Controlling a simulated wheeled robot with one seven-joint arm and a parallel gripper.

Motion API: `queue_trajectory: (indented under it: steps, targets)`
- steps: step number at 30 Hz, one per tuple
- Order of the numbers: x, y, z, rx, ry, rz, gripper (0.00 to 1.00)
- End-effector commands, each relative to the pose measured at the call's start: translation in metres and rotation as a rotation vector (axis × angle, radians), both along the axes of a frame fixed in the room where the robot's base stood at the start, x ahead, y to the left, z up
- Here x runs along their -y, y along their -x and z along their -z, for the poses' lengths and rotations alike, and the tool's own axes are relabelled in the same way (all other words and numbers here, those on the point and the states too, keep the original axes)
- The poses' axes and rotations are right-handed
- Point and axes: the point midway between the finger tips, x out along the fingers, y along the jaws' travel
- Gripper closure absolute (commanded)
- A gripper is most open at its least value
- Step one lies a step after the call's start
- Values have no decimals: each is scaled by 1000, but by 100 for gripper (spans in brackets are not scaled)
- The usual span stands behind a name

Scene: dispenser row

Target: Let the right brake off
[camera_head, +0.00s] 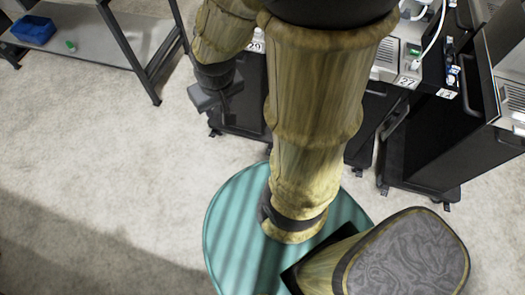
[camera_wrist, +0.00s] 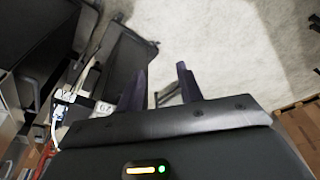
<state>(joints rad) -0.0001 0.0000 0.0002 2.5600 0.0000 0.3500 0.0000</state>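My gripper (camera_head: 213,98) hangs at the front left corner of the dispenser cart labelled 29 (camera_head: 257,42). In the wrist view its two dark fingers (camera_wrist: 161,70) stand apart, with floor and a thin dark bar-like part showing between them. Nothing is clearly held. The dark base of a cart (camera_wrist: 128,58) lies just left of the fingers. Small black casters show under the carts, one by my gripper (camera_head: 213,132) and others farther right (camera_head: 383,190). A brake lever cannot be made out on any of them. My arm hides much of cart 29.
More dispenser carts stand to the right, one labelled 27 (camera_head: 407,81) and a dark one (camera_head: 440,140). A grey bench (camera_head: 105,35) with a blue bin (camera_head: 33,30) stands at upper left. The pale floor (camera_head: 110,160) at left is clear.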

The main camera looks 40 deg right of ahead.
Motion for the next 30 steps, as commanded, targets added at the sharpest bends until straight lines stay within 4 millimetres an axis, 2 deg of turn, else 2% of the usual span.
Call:
queue_trajectory:
  steps: [10, 14, 17, 20, 23, 30]
  targets:
    - [0, 0, 0, 0, 0, 0, 64]
    - [0, -2, 4, 3, -2, 5, 42]
    - [-1, -12, 20, 14, -12, 25, 42]
    - [-2, -31, 48, 39, -28, 64, 42]
    - [-2, -57, 88, 78, -48, 125, 42]
    - [7, -124, 193, 192, -75, 301, 42]
